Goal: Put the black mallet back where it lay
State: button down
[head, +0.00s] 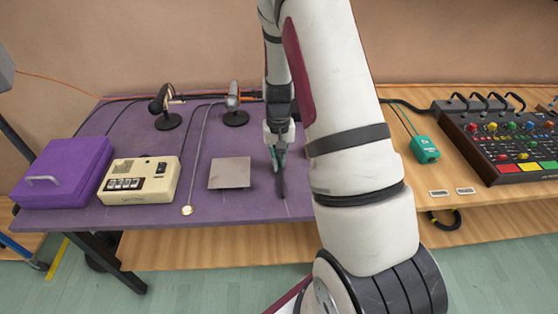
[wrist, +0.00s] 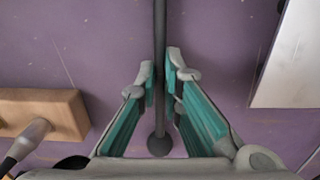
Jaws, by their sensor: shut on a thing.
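My gripper (head: 278,150) points down over the purple table (head: 255,205). In the wrist view its teal-padded fingers (wrist: 160,72) are shut on the thin dark shaft of the black mallet (wrist: 159,30). The mallet's round dark head shows nearer the palm, at the bottom of that view. In the head view the mallet (head: 281,182) is a dark bar below my fingers, partly hidden by them. I cannot tell whether it touches the tabletop.
A grey metal plate (head: 230,172) lies left of my gripper in the head view. The wrist view shows a wooden block (wrist: 66,112). A mixer (head: 500,145) stands far right.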

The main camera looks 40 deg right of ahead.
jog(key=shift+f, duration=0.1)
jog(key=c, duration=1.7)
grip_release()
jog(key=shift+o, duration=0.2)
notch_tip(320, 180, up, 12)
jog(key=shift+w, duration=0.25)
jog(key=shift+d, duration=0.1)
jog(key=s+a+r+n+t, duration=0.2)
jog(key=s+a+r, duration=0.5)
jog(key=a+r, duration=0.15)
jog(key=s+a+r+n+t, duration=0.1)
jog(key=s+a+r+n, duration=0.1)
jog(key=s+a+r, duration=0.65)
jog(key=s+a+r+n+t, duration=0.1)
jog(key=s+a+r+n, duration=0.1)
jog(key=s, duration=0.5)
jog(key=shift+s+r+n+t+p, duration=0.3)
jog(key=shift+s+r+p, duration=0.1)
